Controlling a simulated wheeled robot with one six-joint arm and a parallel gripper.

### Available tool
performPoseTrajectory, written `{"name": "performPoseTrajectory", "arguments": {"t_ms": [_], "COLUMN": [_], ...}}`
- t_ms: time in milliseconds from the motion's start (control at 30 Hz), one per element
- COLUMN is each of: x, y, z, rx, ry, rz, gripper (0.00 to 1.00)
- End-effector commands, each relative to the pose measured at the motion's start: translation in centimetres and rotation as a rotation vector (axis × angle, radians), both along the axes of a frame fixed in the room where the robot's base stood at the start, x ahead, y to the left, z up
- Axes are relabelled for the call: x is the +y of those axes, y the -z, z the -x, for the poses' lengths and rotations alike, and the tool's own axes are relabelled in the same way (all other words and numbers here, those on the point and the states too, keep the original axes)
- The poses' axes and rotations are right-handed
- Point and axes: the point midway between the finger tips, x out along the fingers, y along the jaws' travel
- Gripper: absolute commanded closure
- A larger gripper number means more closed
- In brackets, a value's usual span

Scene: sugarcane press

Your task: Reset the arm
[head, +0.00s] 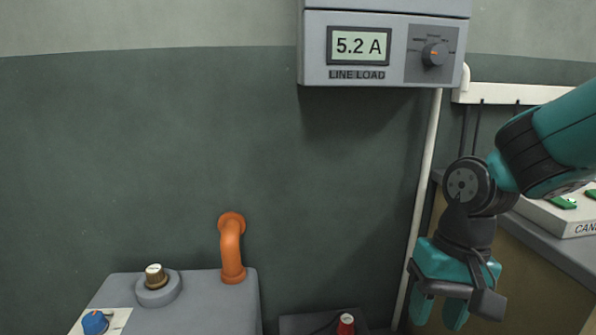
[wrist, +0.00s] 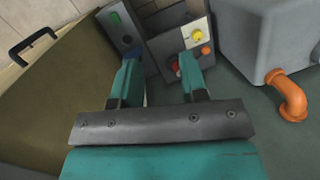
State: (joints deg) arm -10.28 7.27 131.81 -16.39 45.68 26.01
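My gripper (head: 438,312) hangs at the right of the head view, pointing down, in front of the brown side of a bench. In the wrist view my gripper (wrist: 158,75) shows two teal fingers set apart with nothing between them. Below and beyond the fingertips in the wrist view is a grey control box (wrist: 165,45) with a yellow button (wrist: 198,35) on a pale panel. The arm's elbow is bent, and the upper arm comes in from the right edge of the head view.
A grey machine housing (head: 205,300) with an orange pipe (head: 231,250), a brown-capped knob (head: 155,275) and a blue knob (head: 95,322) stands at lower left. A line load meter (head: 357,46) reading 5.2 A hangs on the wall. A bench (head: 560,245) is close behind my gripper.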

Motion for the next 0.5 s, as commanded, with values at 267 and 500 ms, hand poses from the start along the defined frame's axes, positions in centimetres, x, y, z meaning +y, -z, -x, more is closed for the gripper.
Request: {"name": "performPoseTrajectory", "arguments": {"t_ms": [267, 500], "x": [3.0, 3.8], "y": [-4.6, -8.7], "z": [7.6, 10.8], "rx": [-0.227, -0.318], "ry": [-0.464, -0.654], "rz": [-0.169, -0.227], "gripper": [0.6, 0.6]}}
